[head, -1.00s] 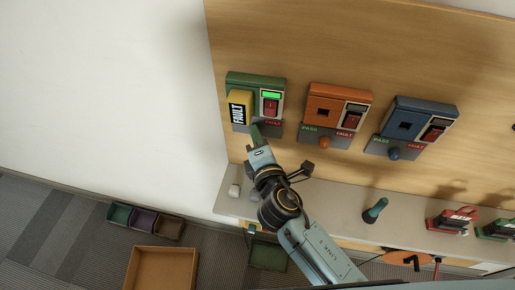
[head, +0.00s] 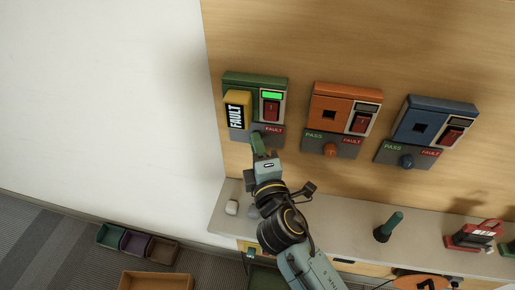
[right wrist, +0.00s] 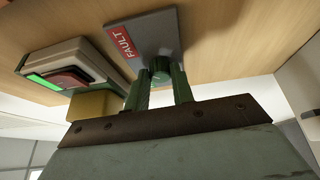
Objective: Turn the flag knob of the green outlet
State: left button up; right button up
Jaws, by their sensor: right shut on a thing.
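The green outlet (head: 252,77) is on the wooden wall panel at the left of the head view. Its small display (head: 272,95) is lit green above a red switch (head: 271,111). A yellow block marked FAULT (head: 237,98) sits on its left half. My right gripper (head: 258,145) is at the grey plate under this outlet. In the right wrist view, its two green fingers (right wrist: 161,92) are shut on the flag knob (right wrist: 160,66), beside the red FAULT label (right wrist: 122,41). The knob's flag direction cannot be told. My left gripper is not in view.
An orange outlet (head: 340,92) and a blue outlet (head: 440,108) are to the right, each with its own knob. Small bins (head: 137,243) stand on the floor at left.

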jog(key=o, duration=0.9)
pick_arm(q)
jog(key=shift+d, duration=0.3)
pick_arm(e)
jog(key=shift+o, duration=0.5)
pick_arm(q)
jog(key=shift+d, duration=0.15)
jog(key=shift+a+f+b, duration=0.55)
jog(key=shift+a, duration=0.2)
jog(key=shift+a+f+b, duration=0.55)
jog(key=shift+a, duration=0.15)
pick_arm(e)
jog(key=s+d, duration=0.2)
jog(key=s, duration=1.1)
jog(key=shift+d+f, duration=0.2)
jog(key=shift+f, duration=0.1)
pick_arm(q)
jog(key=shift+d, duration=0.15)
